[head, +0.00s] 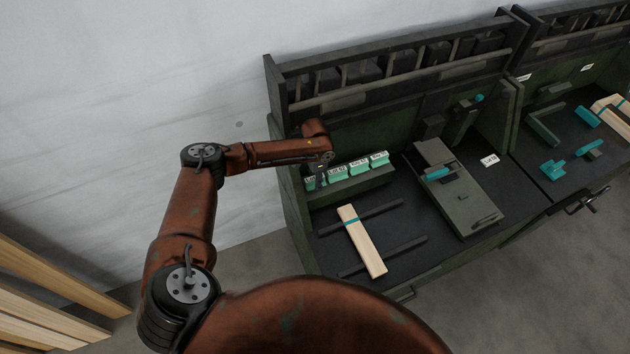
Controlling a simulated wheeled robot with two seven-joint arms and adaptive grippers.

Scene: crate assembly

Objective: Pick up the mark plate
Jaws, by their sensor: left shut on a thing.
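Several mint-green mark plates with white labels stand in a row on a dark rack (350,187) at the left of the bench. The leftmost mark plate (310,184) is partly hidden by my left gripper (321,181). The others, a second plate (337,175), a third (359,168) and a fourth (379,160), stand clear of it. My left gripper points down at the left end of the row and is shut on the leftmost plate, which still appears level with the others. Its fingertips are small and dark here. My right gripper is out of view.
Pale wooden boards (361,241) lie across two dark rails on the bench. A grey-green fixture (456,190) with a teal-handled part stands right of them. A white label (489,160) lies beyond it. A slatted shelf (400,70) rises behind.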

